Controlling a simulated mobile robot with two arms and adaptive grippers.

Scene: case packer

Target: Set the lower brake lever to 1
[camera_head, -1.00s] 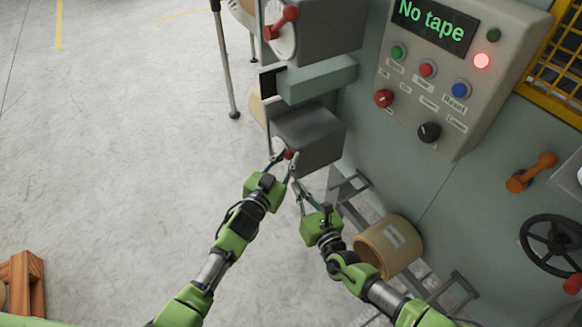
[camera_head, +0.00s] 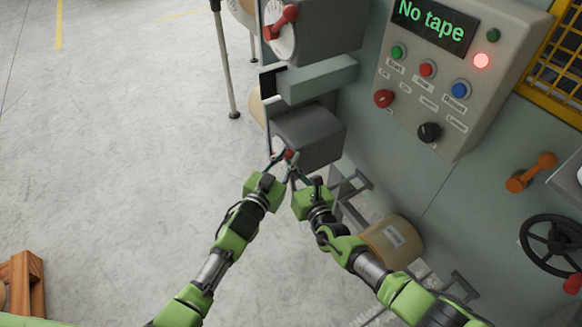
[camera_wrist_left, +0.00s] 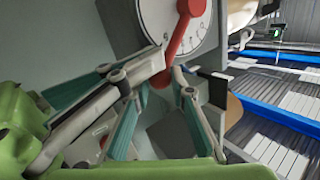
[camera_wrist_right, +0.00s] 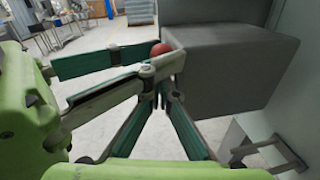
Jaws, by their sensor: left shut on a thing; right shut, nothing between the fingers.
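The lower brake lever is red; its round knob (camera_head: 289,155) shows at the front of the lower grey box (camera_head: 312,137) in the head view. In the left wrist view the lever (camera_wrist_left: 183,33) runs down across a white numbered dial (camera_wrist_left: 155,17). My left gripper (camera_head: 281,159) is shut on the lever's knob end. In the right wrist view the red knob (camera_wrist_right: 160,49) shows beside the grey box. My right gripper (camera_head: 291,170) is shut and empty, just below the knob and close to the left fingers. I cannot read the lever's exact setting.
An upper grey box with its own red lever (camera_head: 283,22) stands above. A control panel (camera_head: 433,70) reading "No tape" is at the right. A tape roll (camera_head: 393,243) and metal brackets sit low on the right. The floor at left is mostly clear.

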